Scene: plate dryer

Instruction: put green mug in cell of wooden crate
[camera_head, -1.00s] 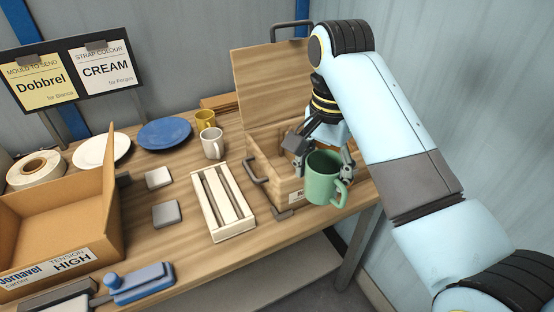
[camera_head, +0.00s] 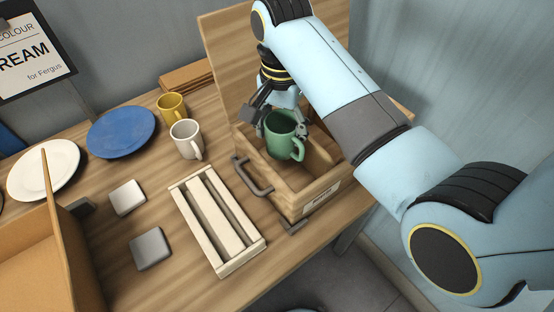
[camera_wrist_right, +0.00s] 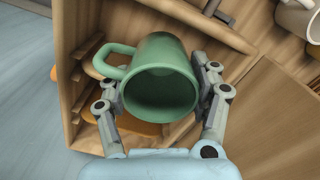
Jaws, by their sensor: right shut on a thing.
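The green mug (camera_head: 281,135) is upright in the head view, over the open wooden crate (camera_head: 289,197). My right gripper (camera_head: 281,126) is shut on the mug, with a finger on each side of its body. In the right wrist view the mug (camera_wrist_right: 160,80) sits between the two fingers of the gripper (camera_wrist_right: 160,92), its handle to the left. Crate walls and a divider show around the mug. I cannot tell whether the mug's base touches the crate floor. My left gripper is not in view.
The crate's raised lid (camera_head: 231,65) stands behind it and a dark handle (camera_head: 252,177) is on its left side. A white mug (camera_head: 186,139), yellow mug (camera_head: 171,107), blue plate (camera_head: 121,132) and slotted white rack (camera_head: 218,222) stand to the left.

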